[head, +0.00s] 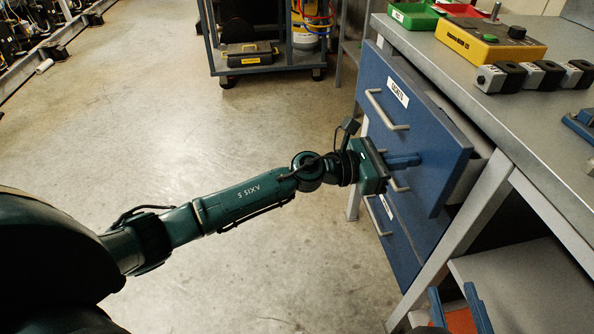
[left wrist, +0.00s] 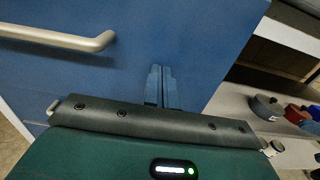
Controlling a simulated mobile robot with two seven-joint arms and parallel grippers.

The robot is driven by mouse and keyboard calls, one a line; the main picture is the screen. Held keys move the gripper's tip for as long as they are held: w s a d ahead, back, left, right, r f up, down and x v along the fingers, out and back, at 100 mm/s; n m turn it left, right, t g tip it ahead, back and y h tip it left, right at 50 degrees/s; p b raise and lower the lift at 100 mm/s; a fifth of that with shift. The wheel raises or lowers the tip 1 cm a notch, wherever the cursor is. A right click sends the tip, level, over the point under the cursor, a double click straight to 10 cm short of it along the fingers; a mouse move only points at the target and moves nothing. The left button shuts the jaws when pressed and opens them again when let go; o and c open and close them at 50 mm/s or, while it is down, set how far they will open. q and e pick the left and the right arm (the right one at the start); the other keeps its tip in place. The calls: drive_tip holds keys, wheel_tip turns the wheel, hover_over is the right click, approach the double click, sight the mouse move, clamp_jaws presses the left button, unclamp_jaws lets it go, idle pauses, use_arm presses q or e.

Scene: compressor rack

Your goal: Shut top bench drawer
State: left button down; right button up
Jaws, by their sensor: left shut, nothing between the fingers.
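The top bench drawer (head: 435,135) has a blue front with a bar handle (head: 388,112) and a white label. It stands pulled out from under the grey bench top, with its pale side wall showing behind the front. My left gripper (head: 418,159) is shut and empty, its fingers pointing at the drawer front to the right of and below the handle. In the left wrist view its fingertips (left wrist: 161,70) reach to the blue front (left wrist: 190,35); I cannot tell whether they touch. The handle (left wrist: 60,38) is left of them.
A lower blue drawer (head: 400,245) sits beneath. The bench top (head: 470,95) holds a yellow control box (head: 490,42), green and red trays and several small switch boxes.

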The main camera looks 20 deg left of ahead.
sight(434, 154)
use_arm(q)
drive_tip(key=x, duration=0.6)
drive_tip(key=shift+b, duration=0.35)
drive_tip(key=shift+w+d+r, duration=0.1)
drive_tip(key=shift+r, duration=0.05)
use_arm(e)
drive_tip(key=shift+s+a+r+n+y, duration=0.1)
drive_tip(key=shift+s+a+n+y, duration=0.2)
drive_tip(key=shift+s+a+y, duration=0.15)
use_arm(q)
drive_tip(key=shift+r, duration=0.1)
use_arm(e)
drive_tip(key=shift+w, duration=0.1)
